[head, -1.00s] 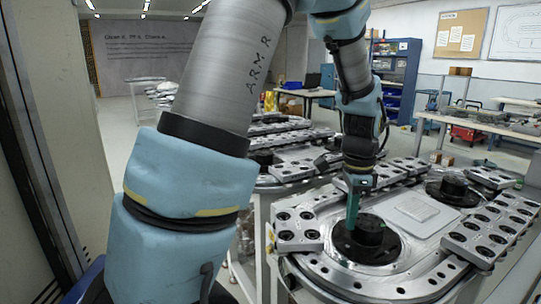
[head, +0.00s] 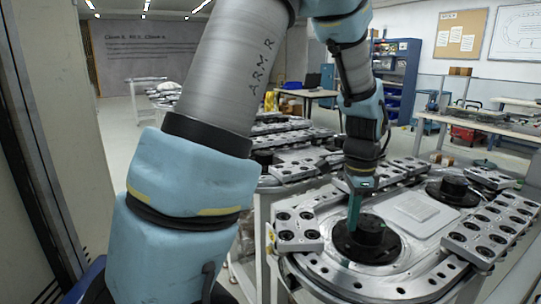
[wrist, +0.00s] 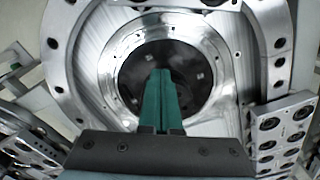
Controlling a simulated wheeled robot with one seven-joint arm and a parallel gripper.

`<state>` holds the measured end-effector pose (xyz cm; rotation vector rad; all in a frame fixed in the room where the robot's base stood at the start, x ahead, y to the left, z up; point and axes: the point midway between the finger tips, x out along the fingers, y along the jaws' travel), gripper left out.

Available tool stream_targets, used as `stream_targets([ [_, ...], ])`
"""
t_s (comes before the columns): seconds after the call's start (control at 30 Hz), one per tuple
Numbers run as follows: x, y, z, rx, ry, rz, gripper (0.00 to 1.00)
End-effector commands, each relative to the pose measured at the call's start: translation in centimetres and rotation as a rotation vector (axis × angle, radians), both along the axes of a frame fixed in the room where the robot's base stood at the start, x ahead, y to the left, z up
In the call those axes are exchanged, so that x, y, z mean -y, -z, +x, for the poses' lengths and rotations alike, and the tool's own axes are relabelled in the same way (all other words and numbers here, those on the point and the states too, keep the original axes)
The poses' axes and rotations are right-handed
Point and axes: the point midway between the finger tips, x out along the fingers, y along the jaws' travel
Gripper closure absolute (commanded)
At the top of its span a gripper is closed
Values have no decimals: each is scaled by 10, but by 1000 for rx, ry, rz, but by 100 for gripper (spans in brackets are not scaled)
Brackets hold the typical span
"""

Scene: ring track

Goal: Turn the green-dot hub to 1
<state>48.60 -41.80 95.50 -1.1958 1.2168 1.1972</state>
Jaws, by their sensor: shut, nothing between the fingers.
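A black round hub (head: 374,247) with a raised centre sits in a metal ring plate in the head view. In the wrist view the hub (wrist: 187,65) is a dark disc inside a shiny ring. My gripper (head: 353,226) points down at the left side of the hub's raised centre. Its green fingers (wrist: 161,74) are shut together with nothing between them and cover part of the hub in the wrist view. I cannot tell whether the tips touch the hub. A second black hub (head: 453,191) lies farther back right. No green dot or number is readable on either hub.
Metal blocks with round holes stand left (head: 297,230) and right (head: 492,228) of the near hub. A pale flat plate (head: 415,212) lies between the two hubs. More track sections (head: 285,140) stand behind my arm.

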Motion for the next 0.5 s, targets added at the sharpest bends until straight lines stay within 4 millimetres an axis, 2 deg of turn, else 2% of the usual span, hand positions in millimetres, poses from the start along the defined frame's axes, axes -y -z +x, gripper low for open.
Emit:
stream_targets([
  [0.5, 1, -1, 7, 1, 0, -2, 100],
])
